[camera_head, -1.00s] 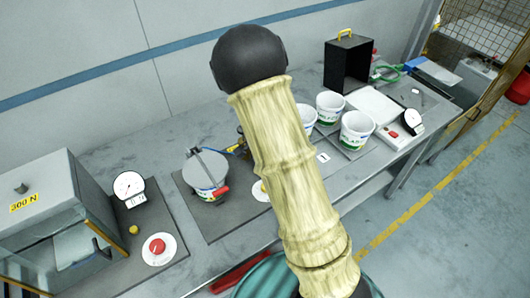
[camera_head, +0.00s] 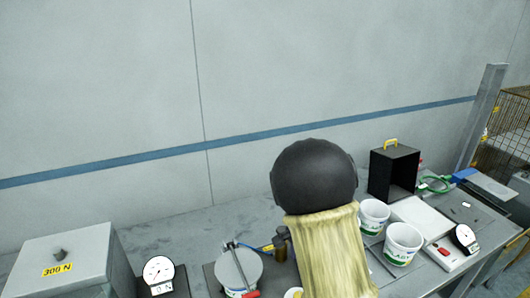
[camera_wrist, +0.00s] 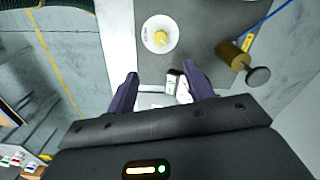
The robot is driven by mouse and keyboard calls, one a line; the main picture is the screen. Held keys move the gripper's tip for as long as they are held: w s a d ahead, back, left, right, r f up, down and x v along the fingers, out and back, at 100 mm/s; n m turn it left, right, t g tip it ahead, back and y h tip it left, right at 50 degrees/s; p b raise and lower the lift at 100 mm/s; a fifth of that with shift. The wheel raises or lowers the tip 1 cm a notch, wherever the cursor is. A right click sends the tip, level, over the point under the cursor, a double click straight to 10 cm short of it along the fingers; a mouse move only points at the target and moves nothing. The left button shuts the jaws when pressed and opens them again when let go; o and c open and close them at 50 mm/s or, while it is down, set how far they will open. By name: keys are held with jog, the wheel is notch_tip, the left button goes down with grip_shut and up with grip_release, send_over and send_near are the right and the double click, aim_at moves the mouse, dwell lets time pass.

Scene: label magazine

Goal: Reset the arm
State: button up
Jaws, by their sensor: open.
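My gripper (camera_wrist: 157,92) shows in the wrist view with its two dark fingers apart and nothing held between them. A small white and dark object (camera_wrist: 173,84) shows beyond the fingers, apart from them as far as I can tell. In the head view my arm, in a pale yellow sleeve with a black rounded joint, rises in front of the bench; the gripper itself is out of that view. A white round disc with a yellow knob (camera_wrist: 159,35) lies ahead of the fingers on a dark mat (camera_wrist: 195,20).
The bench (camera_head: 200,228) holds a grey 300 N box (camera_head: 62,262), a dial gauge (camera_head: 158,272), a lidded tub (camera_head: 238,270), white buckets (camera_head: 403,244), a black box (camera_head: 393,172) and a scale (camera_head: 440,249). A brass cylinder (camera_wrist: 232,55) stands right in the wrist view. The wall above is clear.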

jog(key=s+r+n+t+b, duration=0.1)
jog(key=s+r+n, duration=0.3)
jog(key=s+n, duration=0.7)
jog(key=s+t, duration=0.1)
jog(key=s, duration=0.2)
jog(key=shift+s+r+t, duration=0.15)
jog(key=shift+r+t, duration=0.15)
jog(key=shift+d, duration=0.1)
